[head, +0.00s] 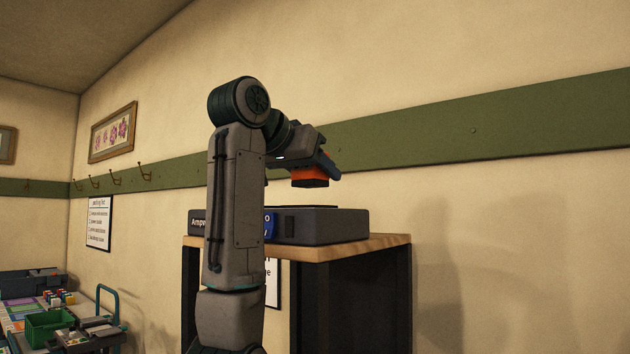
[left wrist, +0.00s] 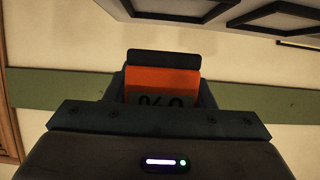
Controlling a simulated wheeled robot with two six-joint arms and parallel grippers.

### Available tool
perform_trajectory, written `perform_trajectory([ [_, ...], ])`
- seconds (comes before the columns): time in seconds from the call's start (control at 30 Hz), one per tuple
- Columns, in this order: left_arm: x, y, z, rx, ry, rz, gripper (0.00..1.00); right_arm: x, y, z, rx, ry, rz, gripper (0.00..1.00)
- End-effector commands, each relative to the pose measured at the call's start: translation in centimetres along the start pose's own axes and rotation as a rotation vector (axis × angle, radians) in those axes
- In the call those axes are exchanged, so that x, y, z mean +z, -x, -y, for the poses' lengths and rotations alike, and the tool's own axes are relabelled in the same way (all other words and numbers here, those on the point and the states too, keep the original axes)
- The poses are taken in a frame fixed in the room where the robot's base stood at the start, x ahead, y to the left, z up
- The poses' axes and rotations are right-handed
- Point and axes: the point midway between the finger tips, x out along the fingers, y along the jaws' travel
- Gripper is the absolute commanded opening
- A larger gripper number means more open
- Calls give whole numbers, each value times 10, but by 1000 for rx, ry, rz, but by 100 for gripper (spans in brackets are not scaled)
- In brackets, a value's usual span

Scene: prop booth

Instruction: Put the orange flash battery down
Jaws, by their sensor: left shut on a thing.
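My left gripper (head: 322,163) is shut on the orange flash battery (head: 309,175), an orange block with a dark end. The gripper holds it in the air above a dark grey box-shaped unit (head: 335,226) on a wooden-topped stand. A gap shows between the battery and the unit's top. In the left wrist view the battery (left wrist: 162,82) sits between the jaws, with part of a dark marking showing on its orange face. My left arm hides part of the unit and stand. My right gripper is not in view.
The stand's wooden top (head: 388,243) has a narrow bare strip at its right. A cluttered table at the lower left holds a green crate (head: 50,326) and a dark bin (head: 32,282). Hooks (head: 145,172) line the green wall rail.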

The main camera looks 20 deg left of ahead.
Motion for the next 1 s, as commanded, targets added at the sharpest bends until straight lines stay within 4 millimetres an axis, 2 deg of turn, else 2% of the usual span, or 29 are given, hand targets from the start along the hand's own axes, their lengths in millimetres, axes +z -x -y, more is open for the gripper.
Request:
perform_trajectory([
  [0.1,2,-5,3,0,1,-1,16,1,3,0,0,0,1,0],
  [0.4,30,-16,3,-1,0,-2,16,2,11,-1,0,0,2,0],
  [0.8,36,-18,3,-1,1,-2,16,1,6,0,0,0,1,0],
  [0.83,36,-18,3,-1,1,-1,53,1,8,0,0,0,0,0],
  [0.93,35,-18,3,-1,1,-1,71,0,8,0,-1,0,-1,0],
  [1.0,35,-18,3,-1,1,-1,71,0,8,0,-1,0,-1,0],
])
